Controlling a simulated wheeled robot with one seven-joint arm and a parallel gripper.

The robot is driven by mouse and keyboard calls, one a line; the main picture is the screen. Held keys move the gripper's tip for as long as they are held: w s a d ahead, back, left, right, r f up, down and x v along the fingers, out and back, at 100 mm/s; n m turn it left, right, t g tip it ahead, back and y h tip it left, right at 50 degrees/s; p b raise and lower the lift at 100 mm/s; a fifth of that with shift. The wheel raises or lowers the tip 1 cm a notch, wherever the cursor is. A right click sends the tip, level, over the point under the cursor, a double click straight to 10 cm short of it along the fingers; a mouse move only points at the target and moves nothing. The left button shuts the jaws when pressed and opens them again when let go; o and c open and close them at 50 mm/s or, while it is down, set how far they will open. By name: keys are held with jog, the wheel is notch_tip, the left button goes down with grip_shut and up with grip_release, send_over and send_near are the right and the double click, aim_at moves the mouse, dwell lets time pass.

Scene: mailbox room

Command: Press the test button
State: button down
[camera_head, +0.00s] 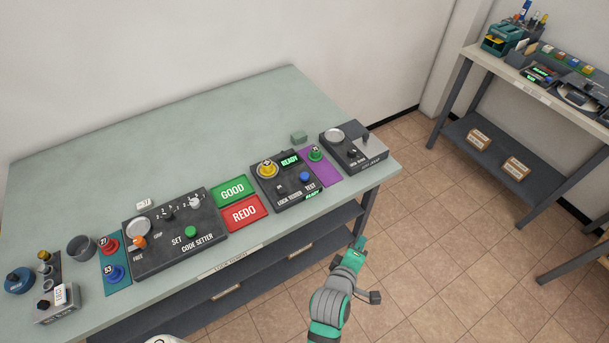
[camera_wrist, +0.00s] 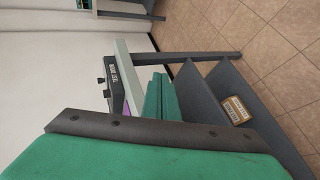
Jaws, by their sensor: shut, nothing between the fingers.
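A blue button (camera_head: 305,177) sits beside the word TEST on a dark tester box (camera_head: 287,197) near the right end of the bench. The box has a green READY display (camera_head: 290,160), a yellow round piece (camera_head: 267,169) and a small lever. My gripper (camera_head: 361,243) is shut and empty. It is in front of the bench's right end, to the right of and nearer than the button, apart from it. In the wrist view, its teal fingers (camera_wrist: 164,98) show beside the bench; the button is not visible there.
The bench (camera_head: 100,170) also holds a code setter (camera_head: 180,262), green GOOD (camera_head: 233,190) and red REDO (camera_head: 244,213) pads, a purple pad (camera_head: 320,172) and another dark device (camera_head: 354,153). A second bench (camera_head: 540,85) stands at right. Tiled floor between is clear.

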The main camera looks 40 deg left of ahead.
jog(key=w+a+r+n, duration=0.4)
jog(key=w+a+r, duration=0.15)
jog(key=a, duration=0.25)
notch_tip(320, 180, up, 13)
jog(key=n+g, duration=0.3)
jog(key=n, duration=0.4)
send_over(303, 178)
jog(key=shift+f, duration=0.1)
jog(key=shift+f, duration=4.35)
jog(key=shift+f, duration=0.15)
jog(key=shift+f, duration=0.25)
